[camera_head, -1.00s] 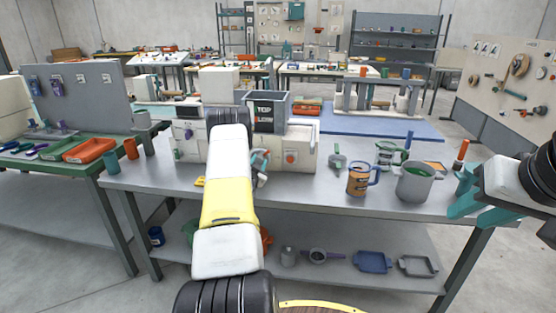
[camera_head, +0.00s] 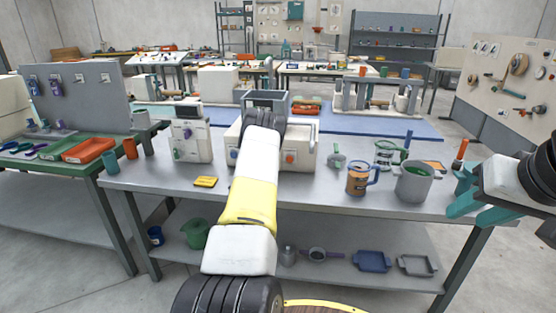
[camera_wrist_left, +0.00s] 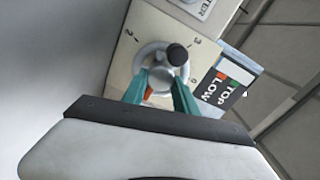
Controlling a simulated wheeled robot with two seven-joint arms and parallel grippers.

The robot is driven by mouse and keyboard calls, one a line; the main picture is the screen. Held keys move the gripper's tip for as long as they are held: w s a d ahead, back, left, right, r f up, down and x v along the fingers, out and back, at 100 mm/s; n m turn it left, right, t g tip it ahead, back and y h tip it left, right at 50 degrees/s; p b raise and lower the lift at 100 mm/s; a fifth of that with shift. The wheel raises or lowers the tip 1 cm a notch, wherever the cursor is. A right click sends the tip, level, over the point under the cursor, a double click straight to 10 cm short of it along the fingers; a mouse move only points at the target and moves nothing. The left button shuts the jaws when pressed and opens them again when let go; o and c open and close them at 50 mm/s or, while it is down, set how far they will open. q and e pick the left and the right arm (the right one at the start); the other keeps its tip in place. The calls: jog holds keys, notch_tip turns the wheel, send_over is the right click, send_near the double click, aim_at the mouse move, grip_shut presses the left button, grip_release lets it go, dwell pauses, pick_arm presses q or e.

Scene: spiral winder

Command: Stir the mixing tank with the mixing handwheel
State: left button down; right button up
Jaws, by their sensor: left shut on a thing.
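The mixing tank (camera_head: 284,98) is the grey open-topped box on the white machine (camera_head: 305,150); my left arm hides part of it. In the left wrist view, the mixing handwheel (camera_wrist_left: 150,55) is a grey round wheel with a black knob (camera_wrist_left: 178,54) on a pale numbered face. My left gripper (camera_wrist_left: 160,80) has its teal fingers at the wheel's near side, shut on it; the exact contact is partly hidden. The left gripper is hidden behind my arm in the head view. My right gripper (camera_head: 462,194) is open and empty at the table's right end.
A white control unit (camera_head: 190,140) stands left of the machine. A yellow block (camera_head: 205,182) lies on the table (camera_head: 150,175). An orange mug (camera_head: 357,180), a grey pot (camera_head: 412,184) and a green-trimmed jug (camera_head: 385,154) stand right. A TOP/LOW label (camera_wrist_left: 222,85) sits beside the wheel.

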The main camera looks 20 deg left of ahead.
pick_arm(q)
jog(key=shift+s+f+m, duration=0.1)
jog(key=shift+f+m, duration=0.05)
jog(key=shift+m, duration=0.35)
jog(key=c, duration=1)
grip_release()
jog(key=shift+o, duration=0.2)
jog(key=shift+v, duration=3.85)
